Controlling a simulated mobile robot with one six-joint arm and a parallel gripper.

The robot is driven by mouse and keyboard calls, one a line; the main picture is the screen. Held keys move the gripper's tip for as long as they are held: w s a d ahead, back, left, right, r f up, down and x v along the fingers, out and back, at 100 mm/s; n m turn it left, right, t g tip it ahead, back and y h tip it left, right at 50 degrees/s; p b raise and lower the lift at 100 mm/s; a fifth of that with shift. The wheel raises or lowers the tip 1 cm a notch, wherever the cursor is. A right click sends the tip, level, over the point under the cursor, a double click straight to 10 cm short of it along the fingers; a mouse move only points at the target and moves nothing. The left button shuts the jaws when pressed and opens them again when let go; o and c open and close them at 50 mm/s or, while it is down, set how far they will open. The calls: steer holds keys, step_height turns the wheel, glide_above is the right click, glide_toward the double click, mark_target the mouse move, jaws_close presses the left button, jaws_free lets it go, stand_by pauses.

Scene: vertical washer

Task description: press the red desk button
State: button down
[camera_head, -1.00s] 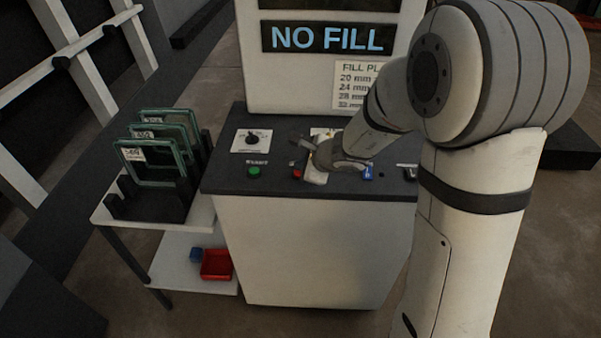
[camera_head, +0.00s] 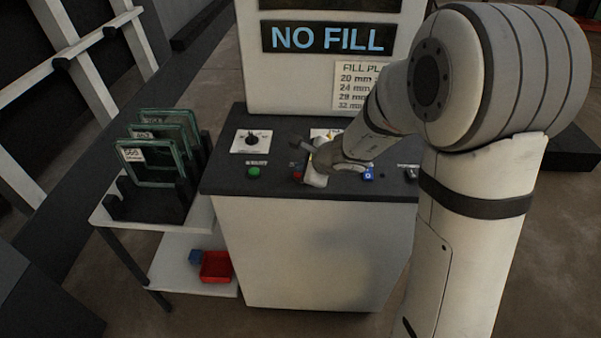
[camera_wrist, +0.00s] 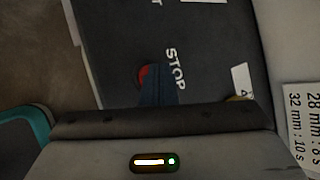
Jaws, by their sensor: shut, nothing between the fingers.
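The red desk button (camera_head: 296,175) is on the front part of the dark desk top, right of the green button. My gripper (camera_head: 314,177) is low over the desk just right of it. In the wrist view, my gripper's dark fingers (camera_wrist: 157,85) are shut and empty. They overlap the red button (camera_wrist: 145,75), which shows only in part beside the word STOP. I cannot tell whether the fingertips touch it.
A green button (camera_head: 254,172) and a dial (camera_head: 252,137) sit to the left. A blue switch (camera_head: 368,174) is to the right. The NO FILL panel (camera_head: 328,38) rises behind. A rack of glass panes (camera_head: 150,165) stands left of the desk.

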steer(key=shift+f, duration=0.25)
steer(key=shift+r, duration=0.1)
stand_by(0.3)
steer(key=shift+r+p, duration=0.5)
steer(key=shift+r, duration=0.4)
step_height(320, 180, up, 5)
steer(key=p, duration=0.4)
stand_by(0.5)
